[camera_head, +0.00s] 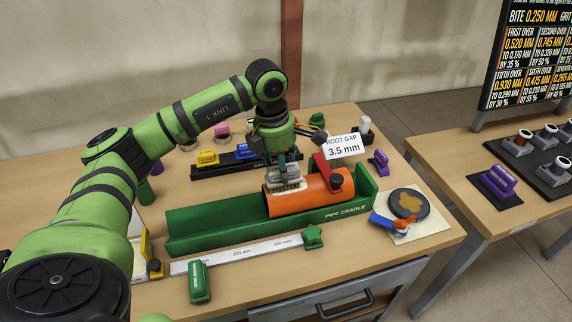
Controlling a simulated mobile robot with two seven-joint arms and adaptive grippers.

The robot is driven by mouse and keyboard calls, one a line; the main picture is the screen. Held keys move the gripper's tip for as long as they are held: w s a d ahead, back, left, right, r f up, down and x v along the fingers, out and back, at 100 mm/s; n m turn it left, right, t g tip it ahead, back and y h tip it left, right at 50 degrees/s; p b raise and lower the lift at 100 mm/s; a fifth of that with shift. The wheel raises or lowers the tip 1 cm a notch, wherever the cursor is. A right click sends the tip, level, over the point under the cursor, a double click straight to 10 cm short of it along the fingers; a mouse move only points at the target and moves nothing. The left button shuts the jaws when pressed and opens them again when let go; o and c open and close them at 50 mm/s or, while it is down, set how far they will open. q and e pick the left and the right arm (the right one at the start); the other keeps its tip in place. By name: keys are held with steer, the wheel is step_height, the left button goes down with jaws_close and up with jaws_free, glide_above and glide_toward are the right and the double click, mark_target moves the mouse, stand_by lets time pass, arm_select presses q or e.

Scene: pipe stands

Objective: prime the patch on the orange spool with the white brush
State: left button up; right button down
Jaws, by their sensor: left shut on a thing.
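The orange spool (305,197) lies in the long green pipe cradle (205,232), toward its right end. My left arm reaches over from the left, and my left gripper (280,163) points down above the spool's left part. It is shut on the white brush (284,184), whose pale bristles are at the top of the spool's left end. I cannot tell whether the bristles touch the surface. The patch cannot be made out; the brush and gripper cover that area. My right gripper is not in view.
Behind are a black rack with yellow (207,158) and blue blocks and a "ROOT GAP 3.5 mm" sign (343,146). A dark round pad (408,203) lies right, a green block (199,282) in front.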

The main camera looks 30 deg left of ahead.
arm_select(q)
steer(key=shift+r+p, duration=0.75)
steer(key=shift+r, duration=0.2)
steer(key=shift+r+p, duration=1.6)
steer(key=shift+r, duration=0.95)
steer(key=shift+f, duration=0.1)
steer(key=shift+s+d+f+m, duration=0.1)
steer(key=shift+d+f+m, duration=0.05)
steer(key=shift+d+m, duration=0.2)
steer(key=s+d+f+m+g+b, duration=0.1)
steer(key=s+d+m, duration=0.4)
steer(key=m, duration=0.8)
steer(key=s+d+f+m+g+y+b, duration=0.1)
steer(key=s+d+f+m+b, duration=0.2)
steer(key=m, duration=1)
steer(key=s+d+f, duration=0.2)
steer(key=d, duration=0.2)
steer(key=shift+s+d+f, duration=0.15)
steer(key=shift+d+f, duration=0.15)
